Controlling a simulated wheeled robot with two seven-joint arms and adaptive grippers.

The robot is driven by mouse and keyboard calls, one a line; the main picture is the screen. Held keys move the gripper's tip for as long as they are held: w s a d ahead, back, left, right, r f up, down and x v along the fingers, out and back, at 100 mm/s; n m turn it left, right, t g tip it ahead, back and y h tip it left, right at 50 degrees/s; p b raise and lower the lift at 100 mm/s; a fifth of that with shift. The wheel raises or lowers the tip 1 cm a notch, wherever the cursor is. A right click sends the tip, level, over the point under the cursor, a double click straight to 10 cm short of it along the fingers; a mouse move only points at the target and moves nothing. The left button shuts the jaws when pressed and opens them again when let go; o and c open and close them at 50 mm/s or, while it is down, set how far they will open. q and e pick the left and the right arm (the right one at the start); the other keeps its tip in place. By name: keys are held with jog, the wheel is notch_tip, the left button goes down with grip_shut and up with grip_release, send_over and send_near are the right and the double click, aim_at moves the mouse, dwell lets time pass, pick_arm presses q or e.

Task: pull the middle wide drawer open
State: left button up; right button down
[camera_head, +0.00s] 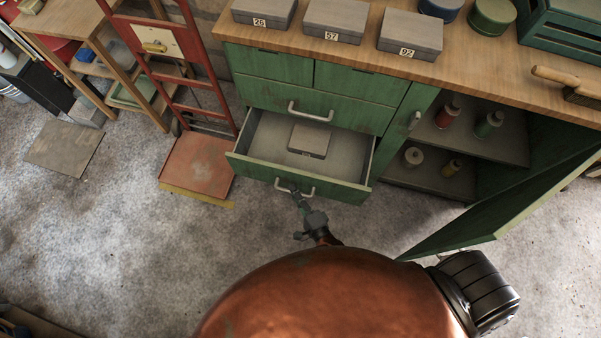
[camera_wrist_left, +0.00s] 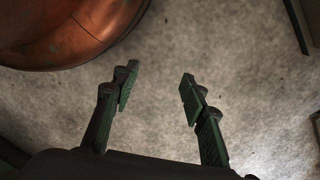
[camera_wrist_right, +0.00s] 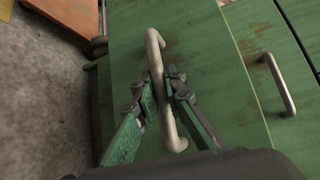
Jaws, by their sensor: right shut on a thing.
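The green cabinet has two small drawers at the top, then a shut wide drawer (camera_head: 300,101) with a pale bar handle. Below it, another wide drawer (camera_head: 250,168) stands open, with a small grey box (camera_head: 309,141) inside. Whether another drawer lies beneath is hidden. My right gripper (camera_head: 297,191) is shut on this open drawer's handle (camera_head: 308,195). In the right wrist view, its fingers (camera_wrist_right: 164,88) close on either side of the pale handle (camera_wrist_right: 153,48). My left gripper (camera_wrist_left: 155,85) is open and empty above the floor, outside the head view.
The cabinet's right door (camera_head: 500,205) hangs open, showing shelves with several small spools or tins. Labelled grey boxes (camera_head: 335,20) stand on the wooden top. A red hand truck (camera_head: 198,165) stands close left of the open drawer. The floor in front is clear.

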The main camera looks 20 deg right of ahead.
pick_arm(q)
jog(key=shift+s+a+f+p, duration=0.15)
jog(key=shift+s+f, duration=0.05)
jog(key=shift+f, duration=0.3)
jog(key=shift+s+a+f+p, duration=0.1)
jog(key=shift+s+f, duration=0.05)
jog(key=shift+f, duration=0.4)
jog(key=shift+s+a+f+p, duration=0.15)
jog(key=shift+s+f, duration=0.05)
jog(key=shift+f, duration=0.3)
pick_arm(e)
jog(key=shift+s+a, duration=0.85)
jog(key=shift+s, duration=0.2)
jog(key=shift+s+a, duration=0.8)
jog(key=shift+s, duration=0.25)
jog(key=c, duration=2)
grip_release()
jog(key=shift+o, duration=0.2)
pick_arm(q)
jog(key=shift+w, duration=0.1)
